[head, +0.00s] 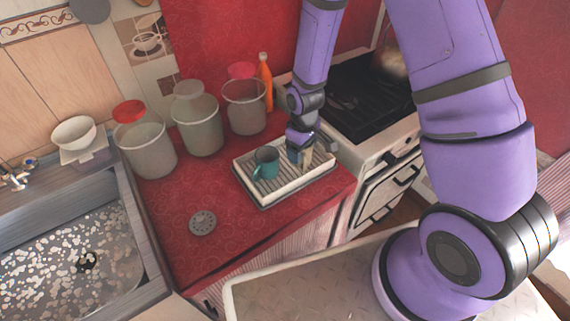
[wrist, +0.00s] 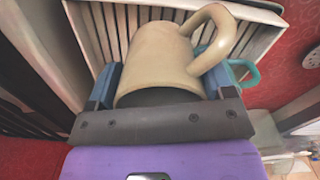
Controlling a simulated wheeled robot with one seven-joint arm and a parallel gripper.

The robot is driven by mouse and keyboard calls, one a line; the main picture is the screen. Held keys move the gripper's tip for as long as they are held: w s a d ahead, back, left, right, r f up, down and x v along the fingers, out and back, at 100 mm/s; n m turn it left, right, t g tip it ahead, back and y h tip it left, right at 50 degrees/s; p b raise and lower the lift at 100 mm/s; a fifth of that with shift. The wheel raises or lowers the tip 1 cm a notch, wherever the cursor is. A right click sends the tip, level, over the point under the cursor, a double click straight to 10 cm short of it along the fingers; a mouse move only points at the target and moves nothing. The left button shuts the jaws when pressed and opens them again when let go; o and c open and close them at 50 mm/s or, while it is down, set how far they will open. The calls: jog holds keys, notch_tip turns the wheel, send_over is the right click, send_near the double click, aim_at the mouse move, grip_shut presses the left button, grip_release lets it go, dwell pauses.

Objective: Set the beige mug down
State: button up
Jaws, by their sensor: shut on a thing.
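The beige mug (wrist: 160,60) fills the middle of the wrist view, its handle toward the upper right. My gripper (wrist: 160,86) is shut on it, with a blue finger on each side. In the head view my gripper (head: 302,148) is over the right part of the ribbed white rack (head: 285,187), and a small part of the beige mug (head: 307,159) shows below it. I cannot tell whether the mug touches the rack. A teal mug (head: 266,161) stands on the rack just left of my gripper; part of it also shows in the wrist view (wrist: 246,73).
The rack is on a red counter. Several lidded tubs (head: 196,128) and an orange bottle (head: 265,80) stand behind it. A stove (head: 362,95) is to the right, a sink (head: 80,255) to the left. A round grey disc (head: 203,222) lies on the otherwise clear front counter.

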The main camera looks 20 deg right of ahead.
jog(key=s+a+n, duration=0.4)
jog(key=s+n, duration=0.1)
jog(key=s, duration=0.3)
jog(key=shift+n, duration=0.3)
jog(key=w+d, duration=0.2)
jog(key=w, duration=0.2)
jog(key=w+d+f, duration=0.1)
jog(key=w+d, duration=0.1)
jog(key=w, duration=0.3)
jog(key=w+d, duration=0.2)
jog(key=w, duration=0.3)
jog(key=shift+f, duration=2)
jog(key=shift+f, duration=0.15)
jog(key=o, duration=1.1)
